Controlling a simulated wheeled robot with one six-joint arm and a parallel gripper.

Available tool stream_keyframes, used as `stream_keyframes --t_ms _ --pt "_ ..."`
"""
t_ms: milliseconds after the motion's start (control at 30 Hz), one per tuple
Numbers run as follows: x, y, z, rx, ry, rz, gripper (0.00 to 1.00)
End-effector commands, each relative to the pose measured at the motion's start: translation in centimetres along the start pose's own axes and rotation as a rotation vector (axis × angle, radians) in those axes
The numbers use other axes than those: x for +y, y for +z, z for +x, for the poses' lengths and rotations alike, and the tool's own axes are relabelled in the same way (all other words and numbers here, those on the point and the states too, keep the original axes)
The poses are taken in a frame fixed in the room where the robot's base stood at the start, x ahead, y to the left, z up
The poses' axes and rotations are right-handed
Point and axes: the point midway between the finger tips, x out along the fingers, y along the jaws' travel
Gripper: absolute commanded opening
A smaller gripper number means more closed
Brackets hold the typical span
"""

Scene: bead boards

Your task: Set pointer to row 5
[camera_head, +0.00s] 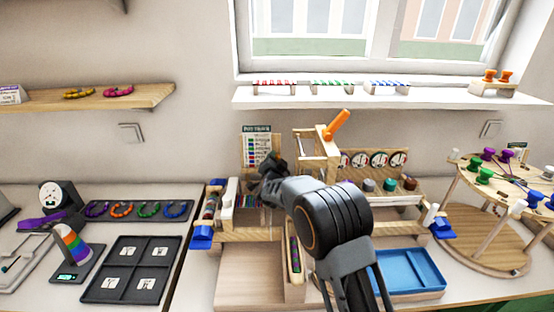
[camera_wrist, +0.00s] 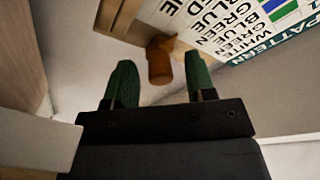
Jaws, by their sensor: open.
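The pattern card (camera_head: 257,143) stands upright at the back of the wooden loom bench, with a list of colour rows. In the wrist view the card (camera_wrist: 235,28) appears upside down, with colour words in rows. An orange-brown peg (camera_wrist: 160,60), which looks like the pointer, sits at the card's edge. Which row it marks is not clear. My gripper (camera_wrist: 160,84) is open, its two green fingertips apart, with the peg between and slightly beyond them; contact is not visible. In the head view my gripper (camera_head: 271,165) is just below the card, and the peg cannot be made out.
A wooden frame with an orange lever (camera_head: 336,124) stands right of the card, close to my arm. Several dials (camera_head: 376,159) are farther right. A blue tray (camera_head: 405,272) lies in front. A pale block (camera_wrist: 35,142) shows at the wrist view's lower left.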

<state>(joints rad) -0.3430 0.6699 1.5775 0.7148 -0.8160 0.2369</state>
Motion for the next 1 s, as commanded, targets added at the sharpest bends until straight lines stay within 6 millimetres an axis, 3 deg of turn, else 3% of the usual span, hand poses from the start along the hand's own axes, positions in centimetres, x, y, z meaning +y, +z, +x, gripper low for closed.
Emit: stream_keyframes --t_ms 433,1000 --pt "0.0 0.01 0.78 -0.001 0.0 0.0 0.5" --pt "0.0 0.01 0.76 -0.001 0.0 -0.001 0.0"
